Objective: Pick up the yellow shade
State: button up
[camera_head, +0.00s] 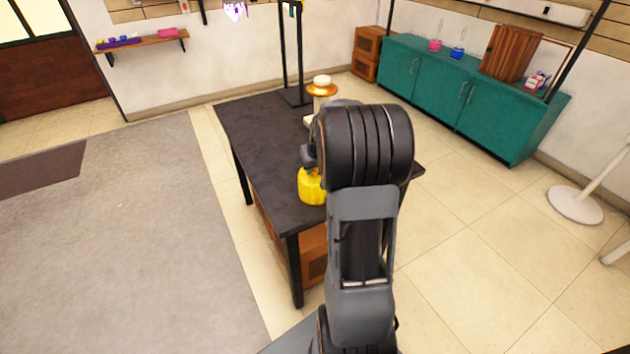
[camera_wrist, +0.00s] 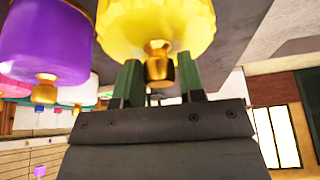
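The yellow shade (camera_head: 310,188) stands near the front edge of the dark table (camera_head: 262,140) in the head view, partly hidden by my arm. In the wrist view the faceted yellow shade (camera_wrist: 157,25) fills the top middle, with a gold knob at its end. My gripper (camera_wrist: 161,76) points at it there, its two green fingers apart. The gold knob shows between the fingers, with small gaps visible beside it. Whether the fingers touch the shade is unclear. In the head view my arm mostly hides my gripper.
A purple shade (camera_wrist: 45,40) with a gold knob is close on the left in the wrist view. A gold-and-white object (camera_head: 322,88) and a black stand (camera_head: 297,92) are at the table's far end. A teal cabinet (camera_head: 440,88) stands behind. Open floor lies left.

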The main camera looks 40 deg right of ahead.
grip_shut()
dwell(0.3)
